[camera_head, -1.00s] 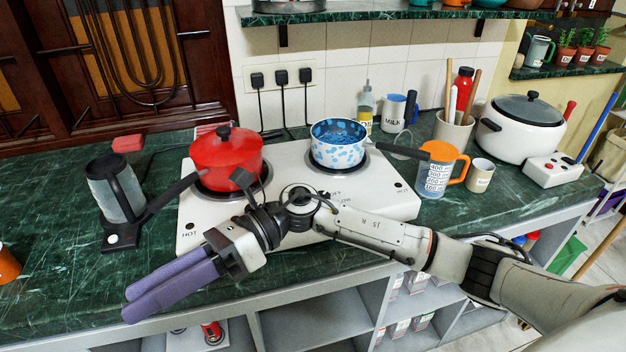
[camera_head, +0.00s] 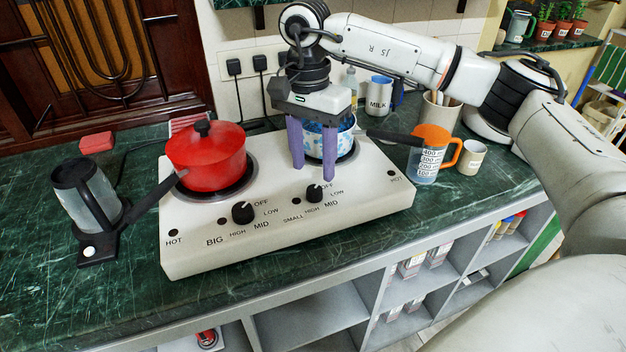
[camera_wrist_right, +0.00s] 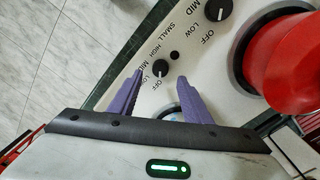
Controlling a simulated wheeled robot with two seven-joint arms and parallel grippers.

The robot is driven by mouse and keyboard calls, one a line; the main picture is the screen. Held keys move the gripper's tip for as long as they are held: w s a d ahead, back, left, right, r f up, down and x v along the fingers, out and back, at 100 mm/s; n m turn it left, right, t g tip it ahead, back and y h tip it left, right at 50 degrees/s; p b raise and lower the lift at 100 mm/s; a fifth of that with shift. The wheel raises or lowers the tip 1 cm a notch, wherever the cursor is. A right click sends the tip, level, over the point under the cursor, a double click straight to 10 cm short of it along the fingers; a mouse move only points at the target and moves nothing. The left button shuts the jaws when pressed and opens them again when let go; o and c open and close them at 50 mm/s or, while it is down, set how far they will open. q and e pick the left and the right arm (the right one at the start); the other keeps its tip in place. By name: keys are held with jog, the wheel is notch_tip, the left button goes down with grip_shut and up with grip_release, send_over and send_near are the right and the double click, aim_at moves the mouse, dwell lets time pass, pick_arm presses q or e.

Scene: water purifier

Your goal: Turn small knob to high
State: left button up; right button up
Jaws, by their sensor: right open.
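The small knob (camera_head: 314,193) is a black dial on the front right of the white two-burner stove (camera_head: 370,217), with OFF, LOW, MID and HIGH printed around it. I cannot tell clearly which mark it points to. My right gripper (camera_head: 313,175) points down with its purple fingers spread, just behind and above the knob. In the right wrist view the small knob (camera_wrist_right: 160,68) shows between the open fingertips (camera_wrist_right: 160,78), with no clear contact. My left gripper is out of view.
The big knob (camera_head: 243,212) is to the left. A red pot (camera_head: 206,158) sits on the left burner, its handle reaching left. A blue-spotted pan (camera_head: 344,140) behind my fingers is partly hidden. An orange-lidded measuring jug (camera_head: 428,160) stands to the right.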

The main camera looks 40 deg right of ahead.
aim_at(314, 189)
jog(key=shift+s+f, duration=0.15)
jog(key=shift+f, duration=2.65)
jog(key=c, duration=1)
jog(key=shift+c, duration=0.2)
